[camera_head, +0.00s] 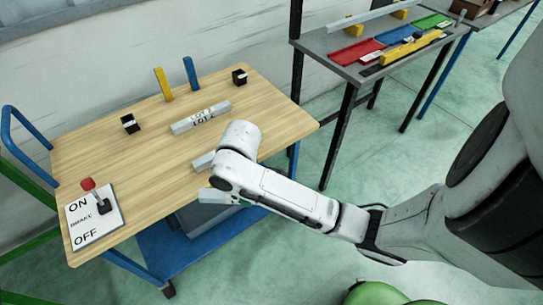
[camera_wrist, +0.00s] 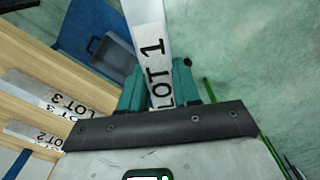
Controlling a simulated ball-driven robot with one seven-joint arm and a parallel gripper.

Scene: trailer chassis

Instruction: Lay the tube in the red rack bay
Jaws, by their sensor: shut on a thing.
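My gripper (camera_wrist: 160,88) is shut on a grey square tube (camera_wrist: 148,40) labelled LOT 1, seen in the wrist view between teal fingers. The tube extends away from the fingers, over the floor beside the wooden cart. In the head view my wrist hides most of the gripper near the cart's front edge. The red rack bay (camera_head: 357,52) lies on the grey bench at the upper right, far from my gripper. It looks empty, with a small white label near its front.
The wooden cart top (camera_head: 100,160) holds other tubes, labelled LOT 2 (camera_wrist: 33,134) and LOT 3 (camera_wrist: 50,97) in the wrist view, plus posts and black blocks. A brake lever (camera_head: 95,195) stands at its left. Blue (camera_head: 395,35) and green (camera_head: 430,21) bays adjoin the red one.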

